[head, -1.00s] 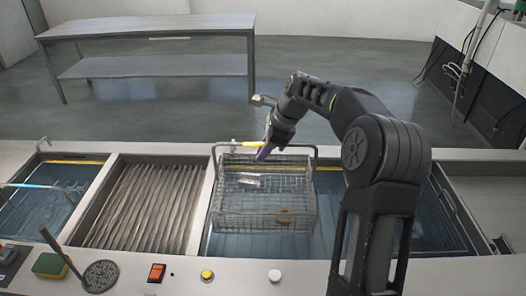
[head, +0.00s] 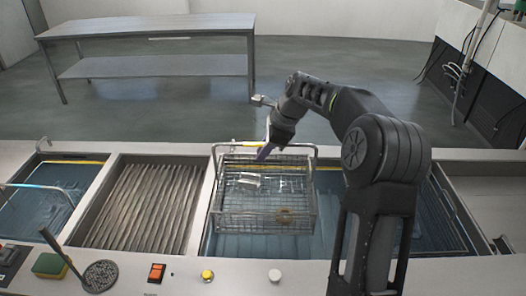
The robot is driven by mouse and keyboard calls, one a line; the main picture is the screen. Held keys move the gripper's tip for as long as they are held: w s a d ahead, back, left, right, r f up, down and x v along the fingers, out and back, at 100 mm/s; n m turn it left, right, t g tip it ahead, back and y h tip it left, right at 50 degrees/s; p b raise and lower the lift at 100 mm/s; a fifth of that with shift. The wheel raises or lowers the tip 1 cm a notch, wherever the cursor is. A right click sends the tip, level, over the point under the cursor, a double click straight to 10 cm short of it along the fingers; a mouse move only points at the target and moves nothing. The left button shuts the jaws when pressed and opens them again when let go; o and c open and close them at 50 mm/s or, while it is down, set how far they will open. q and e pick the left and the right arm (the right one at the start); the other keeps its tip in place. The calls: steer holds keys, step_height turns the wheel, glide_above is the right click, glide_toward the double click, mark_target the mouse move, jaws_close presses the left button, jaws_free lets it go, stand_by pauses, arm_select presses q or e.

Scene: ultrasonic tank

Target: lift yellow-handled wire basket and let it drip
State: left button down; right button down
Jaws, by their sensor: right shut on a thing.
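The wire basket (head: 265,215) with a yellow part on its handle bar (head: 243,144) hangs over the middle-right tank (head: 240,245). My right gripper (head: 264,152) is shut on the basket's handle at its top bar. Inside the basket lie a pale, shiny piece (head: 249,180) and a brownish ring (head: 286,215). The basket hangs about level. How high its bottom is above the water I cannot tell. My left gripper is not in view.
A ribbed drain board (head: 148,205) lies left of the tank. Another tank (head: 38,210) at far left holds a blue-handled basket (head: 30,186).

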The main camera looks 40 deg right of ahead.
steer(key=shift+r, duration=0.2)
stand_by(0.4)
steer(key=shift+r, duration=4.5)
steer(key=shift+f, duration=0.1)
